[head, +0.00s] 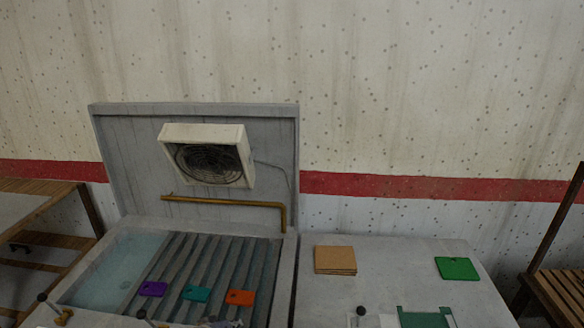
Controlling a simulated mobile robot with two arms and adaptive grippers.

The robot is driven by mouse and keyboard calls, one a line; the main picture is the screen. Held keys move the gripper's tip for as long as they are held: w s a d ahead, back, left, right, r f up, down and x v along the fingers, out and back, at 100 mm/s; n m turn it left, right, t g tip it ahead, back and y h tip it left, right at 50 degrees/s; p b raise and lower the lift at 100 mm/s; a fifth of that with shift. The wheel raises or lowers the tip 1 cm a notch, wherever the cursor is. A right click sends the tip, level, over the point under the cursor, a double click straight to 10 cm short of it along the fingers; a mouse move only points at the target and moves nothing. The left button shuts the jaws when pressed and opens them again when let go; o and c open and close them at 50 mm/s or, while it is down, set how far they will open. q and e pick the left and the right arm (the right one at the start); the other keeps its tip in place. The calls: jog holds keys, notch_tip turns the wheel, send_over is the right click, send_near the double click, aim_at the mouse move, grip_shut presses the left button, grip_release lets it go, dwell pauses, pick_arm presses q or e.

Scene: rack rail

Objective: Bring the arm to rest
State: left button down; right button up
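Neither of my grippers shows in the head view, so what they hold cannot be seen. A grey bench unit with a raised back panel (130,150) stands against the wall. Its left part is a ribbed basin (122,265). A purple tag (152,288), a teal tag (196,293) and an orange tag (240,297) lie in a row across the ribs. On the grey top (400,270) at right lie a brown stack of square sheets (335,260) and a green tag (457,268).
A boxed fan (207,157) and a brass pipe (225,202) are on the back panel. A green frame (425,318) is cut off at the bottom edge. Black-knobbed rods (42,298) stand along the front. Wooden benches (560,290) flank the unit.

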pick_arm(q)
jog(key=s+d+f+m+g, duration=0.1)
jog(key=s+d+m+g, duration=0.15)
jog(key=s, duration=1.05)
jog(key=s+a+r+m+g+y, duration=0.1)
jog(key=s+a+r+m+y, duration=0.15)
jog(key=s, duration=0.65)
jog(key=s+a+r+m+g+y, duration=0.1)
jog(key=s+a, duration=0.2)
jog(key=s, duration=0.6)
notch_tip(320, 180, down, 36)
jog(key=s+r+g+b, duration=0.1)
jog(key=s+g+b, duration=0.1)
jog(key=b, duration=0.6)
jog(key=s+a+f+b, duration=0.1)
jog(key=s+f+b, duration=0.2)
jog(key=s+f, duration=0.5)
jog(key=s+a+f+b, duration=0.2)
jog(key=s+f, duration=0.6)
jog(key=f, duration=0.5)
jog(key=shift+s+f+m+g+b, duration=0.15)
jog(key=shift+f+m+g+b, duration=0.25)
jog(key=shift+b, duration=0.35)
